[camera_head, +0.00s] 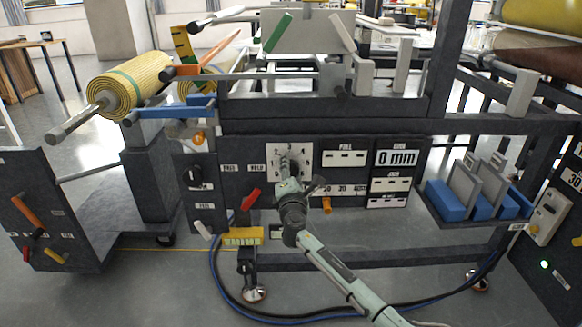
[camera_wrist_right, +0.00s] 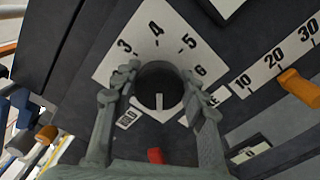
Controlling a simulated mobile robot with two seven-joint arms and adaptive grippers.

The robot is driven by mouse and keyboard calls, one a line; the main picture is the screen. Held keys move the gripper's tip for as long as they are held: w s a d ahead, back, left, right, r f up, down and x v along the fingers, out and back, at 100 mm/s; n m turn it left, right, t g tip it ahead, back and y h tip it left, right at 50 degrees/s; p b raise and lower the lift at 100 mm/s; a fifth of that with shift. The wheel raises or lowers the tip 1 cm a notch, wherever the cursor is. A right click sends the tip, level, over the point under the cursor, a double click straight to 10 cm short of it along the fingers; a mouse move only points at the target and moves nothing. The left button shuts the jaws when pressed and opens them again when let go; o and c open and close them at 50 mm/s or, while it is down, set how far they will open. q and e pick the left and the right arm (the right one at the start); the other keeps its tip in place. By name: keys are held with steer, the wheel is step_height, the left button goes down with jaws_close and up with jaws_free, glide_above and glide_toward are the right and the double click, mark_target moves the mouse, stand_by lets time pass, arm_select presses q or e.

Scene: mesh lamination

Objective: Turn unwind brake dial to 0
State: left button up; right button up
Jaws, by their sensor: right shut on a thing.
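The brake dial is a round black knob (camera_wrist_right: 160,78) on a white number plate (camera_wrist_right: 140,58) in the right wrist view. The numbers 3, 4, 5 and 6 show around its upper side; the lower part of the scale is partly hidden. A white mark sits on the lower half of the knob's face. My right gripper (camera_wrist_right: 158,88) is shut on the knob, one finger on each side. In the head view it covers most of the knob in front of the plate (camera_head: 301,151). My left gripper is not in view.
A red lever (camera_head: 250,198) stands left below the dial, and an orange lever (camera_head: 327,204) right below it. A black knob (camera_head: 195,177) is further left. The 0 mm display (camera_head: 397,158) is to the right. A blue-based rack (camera_head: 447,200) juts out at right.

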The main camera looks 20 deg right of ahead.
steer(key=shift+n, duration=0.3)
stand_by(0.4)
steer(key=o, duration=1.2)
steer(key=shift+c, duration=0.2)
steer(key=v, duration=1.2)
